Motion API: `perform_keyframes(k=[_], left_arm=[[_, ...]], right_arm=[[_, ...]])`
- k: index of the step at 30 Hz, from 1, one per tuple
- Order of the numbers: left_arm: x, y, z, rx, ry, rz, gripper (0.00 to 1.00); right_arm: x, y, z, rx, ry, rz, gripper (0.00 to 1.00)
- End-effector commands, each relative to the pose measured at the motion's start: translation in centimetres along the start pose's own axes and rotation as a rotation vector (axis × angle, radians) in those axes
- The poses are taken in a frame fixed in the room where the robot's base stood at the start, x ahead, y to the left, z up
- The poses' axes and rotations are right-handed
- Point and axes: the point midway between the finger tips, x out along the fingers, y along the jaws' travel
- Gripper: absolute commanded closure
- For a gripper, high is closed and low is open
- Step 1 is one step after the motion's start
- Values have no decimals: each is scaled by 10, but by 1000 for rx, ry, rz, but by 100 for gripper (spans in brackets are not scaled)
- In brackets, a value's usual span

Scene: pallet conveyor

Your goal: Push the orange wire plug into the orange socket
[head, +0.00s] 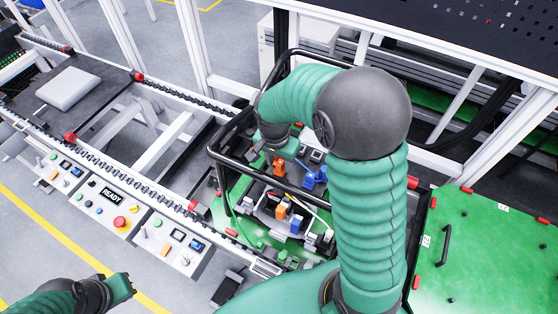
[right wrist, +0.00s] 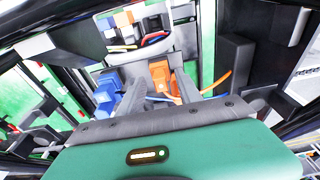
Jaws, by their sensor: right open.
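My right gripper (right wrist: 157,92) is open in the right wrist view, with one finger on each side of an orange connector block (right wrist: 160,75). I cannot tell whether they touch it. In the head view this orange block (head: 280,166) is just below the right wrist, where the fingers are mostly hidden. A second orange connector (head: 281,211) stands nearer on the same fixture, and appears small at the top of the wrist view (right wrist: 122,18). I cannot tell for certain which is plug and which is socket. My left gripper (head: 120,289) is at lower left, away from the fixture; its jaw state is unclear.
A blue connector (head: 314,178) stands beside the far orange one, and another blue one (head: 297,223) beside the near one. Loose wires run around them. A black tubular frame (head: 223,190) surrounds the fixture. A button panel (head: 105,200) is at left.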

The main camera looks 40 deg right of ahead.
Motion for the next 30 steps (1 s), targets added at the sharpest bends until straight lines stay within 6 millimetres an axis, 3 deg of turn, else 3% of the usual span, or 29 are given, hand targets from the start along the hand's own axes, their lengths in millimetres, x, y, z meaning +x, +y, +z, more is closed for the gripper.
perform_keyframes(k=[5, 8, 21, 25, 30], left_arm=[[1, 0, 0, 0, 0, 0, 100], [4, 0, 1, 0, 0, 0, 100], [24, 0, 6, 0, 0, 0, 100], [26, 0, 6, 0, 0, 0, 100], [26, 0, 6, 0, 0, 0, 100]], right_arm=[[-3, 0, 0, 0, 1, -1, 58], [-15, -1, 0, 0, 3, -4, 58], [-136, -2, -1, -1, 3, -5, 58], [-158, -2, -1, 0, 1, -2, 58], [-167, -2, -1, 0, -1, 0, 58]])
